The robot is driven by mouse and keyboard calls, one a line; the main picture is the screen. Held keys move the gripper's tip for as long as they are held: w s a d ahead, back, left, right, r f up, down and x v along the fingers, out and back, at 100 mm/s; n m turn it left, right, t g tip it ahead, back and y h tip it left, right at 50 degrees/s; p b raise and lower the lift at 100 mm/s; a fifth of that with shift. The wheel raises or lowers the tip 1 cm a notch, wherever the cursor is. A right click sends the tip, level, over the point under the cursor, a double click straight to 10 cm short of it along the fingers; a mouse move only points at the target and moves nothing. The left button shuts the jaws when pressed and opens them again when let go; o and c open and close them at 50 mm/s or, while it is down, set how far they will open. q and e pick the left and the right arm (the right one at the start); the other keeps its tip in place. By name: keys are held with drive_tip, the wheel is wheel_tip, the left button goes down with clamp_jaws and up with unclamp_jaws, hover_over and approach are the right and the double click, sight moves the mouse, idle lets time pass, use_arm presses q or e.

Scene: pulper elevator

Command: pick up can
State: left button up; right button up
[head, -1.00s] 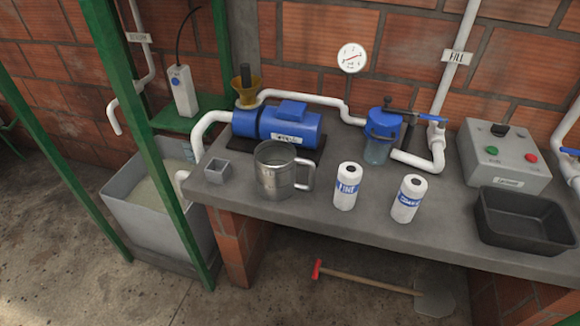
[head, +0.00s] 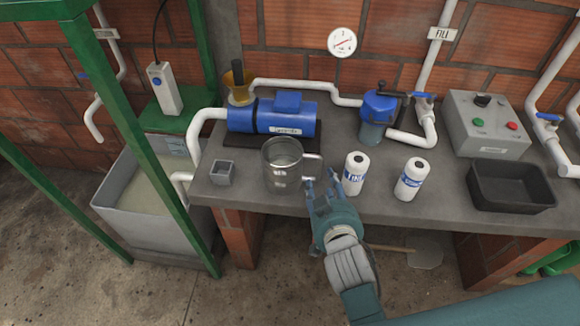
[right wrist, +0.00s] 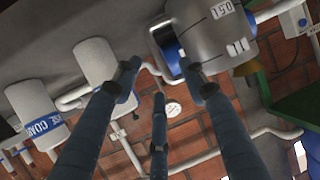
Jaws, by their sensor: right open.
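The metal can (head: 281,168) with a side handle (head: 313,168) stands upright on the grey bench, left of two white canisters. My right gripper (head: 322,184) is open and empty, just in front of the can's handle, between the can and the nearer canister. In the right wrist view the can (right wrist: 213,35) is at the upper right, and its handle shows beyond the spread fingers of the gripper (right wrist: 160,85). Whether a finger touches the handle cannot be told. My left gripper is not in view.
White canisters (head: 355,174) and (head: 412,179) stand close on the right. A small grey box (head: 222,173) is to the left, a blue pump (head: 285,115) behind, and a black tray (head: 510,188) at the right. The bench (head: 440,205) has a front edge below the gripper.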

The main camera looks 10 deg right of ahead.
sight(321, 166)
drive_tip(key=x, duration=0.4)
drive_tip(key=shift+w+d+p, duration=0.2)
drive_tip(key=shift+w+p, duration=0.3)
drive_tip(key=shift+w, duration=0.05)
drive_tip(key=p+x, duration=0.1)
drive_tip(key=x, duration=0.2)
drive_tip(key=shift+w+d, duration=0.2)
drive_tip(key=shift+w, duration=0.05)
drive_tip(key=shift+w+f, duration=0.25)
drive_tip(key=shift+w, duration=0.15)
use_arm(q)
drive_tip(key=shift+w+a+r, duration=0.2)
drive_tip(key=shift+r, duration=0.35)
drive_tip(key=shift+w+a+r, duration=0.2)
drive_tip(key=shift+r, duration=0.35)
use_arm(e)
drive_tip(key=shift+s, duration=0.1)
drive_tip(key=shift+c, duration=0.5)
clamp_jaws()
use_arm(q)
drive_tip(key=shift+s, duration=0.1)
use_arm(e)
drive_tip(key=shift+r, duration=0.15)
